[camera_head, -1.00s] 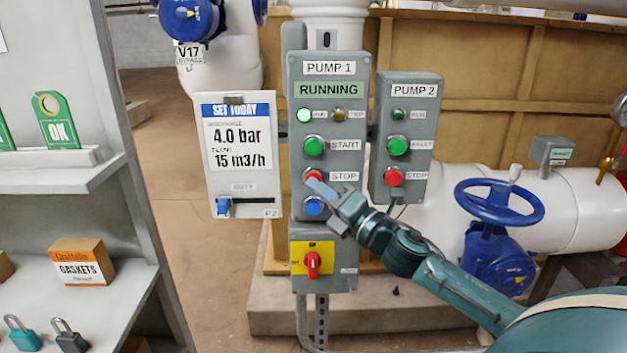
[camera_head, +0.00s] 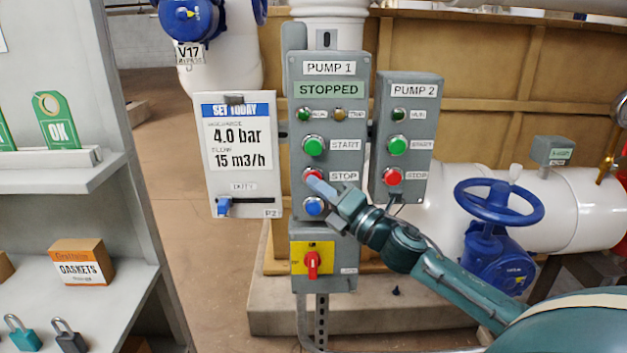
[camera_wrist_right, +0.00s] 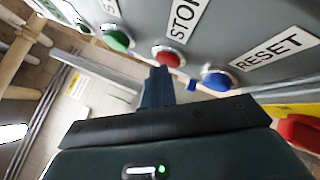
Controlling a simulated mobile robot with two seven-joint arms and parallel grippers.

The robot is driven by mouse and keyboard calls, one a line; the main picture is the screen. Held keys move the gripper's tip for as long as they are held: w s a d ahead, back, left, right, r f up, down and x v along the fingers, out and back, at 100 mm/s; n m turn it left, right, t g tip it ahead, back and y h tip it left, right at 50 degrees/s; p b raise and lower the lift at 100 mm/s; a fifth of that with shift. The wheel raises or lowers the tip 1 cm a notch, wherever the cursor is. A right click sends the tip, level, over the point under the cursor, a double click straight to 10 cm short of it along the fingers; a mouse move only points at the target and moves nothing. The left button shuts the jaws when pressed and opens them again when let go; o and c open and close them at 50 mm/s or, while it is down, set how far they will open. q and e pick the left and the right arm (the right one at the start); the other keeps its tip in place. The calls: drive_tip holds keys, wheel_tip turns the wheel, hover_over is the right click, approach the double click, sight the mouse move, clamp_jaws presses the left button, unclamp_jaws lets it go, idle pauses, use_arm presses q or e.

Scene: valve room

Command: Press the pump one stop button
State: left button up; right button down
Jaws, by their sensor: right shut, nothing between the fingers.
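The Pump 1 panel (camera_head: 328,127) stands in the middle of the head view, and its display (camera_head: 329,90) reads STOPPED. Its red stop button (camera_head: 311,174) sits below the green start button (camera_head: 313,146) and above a blue button (camera_head: 314,206). My right gripper (camera_head: 318,187) is shut and empty, its tips at the lower edge of the red button; I cannot tell whether they touch it. In the right wrist view the red button (camera_wrist_right: 168,57) shows just beyond the closed fingertips (camera_wrist_right: 160,72), beside the STOP label. My left gripper is not in view.
The Pump 2 panel (camera_head: 407,130) is close on the right. A yellow plate with a red rotary switch (camera_head: 312,263) is below. A setpoint board (camera_head: 238,155) hangs on the left. A blue handwheel valve (camera_head: 497,203) stands at right, shelves (camera_head: 80,178) at far left.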

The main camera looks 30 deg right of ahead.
drive_tip(key=shift+s, duration=0.1)
drive_tip(key=shift+s+a, duration=0.45)
drive_tip(key=shift+s, duration=0.15)
drive_tip(key=s+a, duration=0.1)
drive_tip(key=s, duration=0.2)
drive_tip(key=s+a+p, duration=0.1)
drive_tip(key=shift+s+a, duration=0.15)
drive_tip(key=shift+a, duration=0.15)
idle(0.9)
drive_tip(key=s+a+f+m+g+h, duration=0.1)
drive_tip(key=s+a+f+m+g, duration=0.2)
drive_tip(key=f+m, duration=0.6)
drive_tip(key=s+a+f+m+g+h, duration=0.2)
drive_tip(key=s+a+f+m, duration=0.3)
drive_tip(key=f, duration=0.8)
drive_tip(key=s+a+f+m+g+y, duration=0.1)
drive_tip(key=s+a+f+m+g, duration=0.3)
drive_tip(key=s+a+f+m, duration=0.4)
wheel_tip(320, 180, down, 3)
drive_tip(key=shift+s+f+m+g+y, duration=0.15)
drive_tip(key=shift+s+m+g+y, duration=0.3)
drive_tip(key=shift+m, duration=0.55)
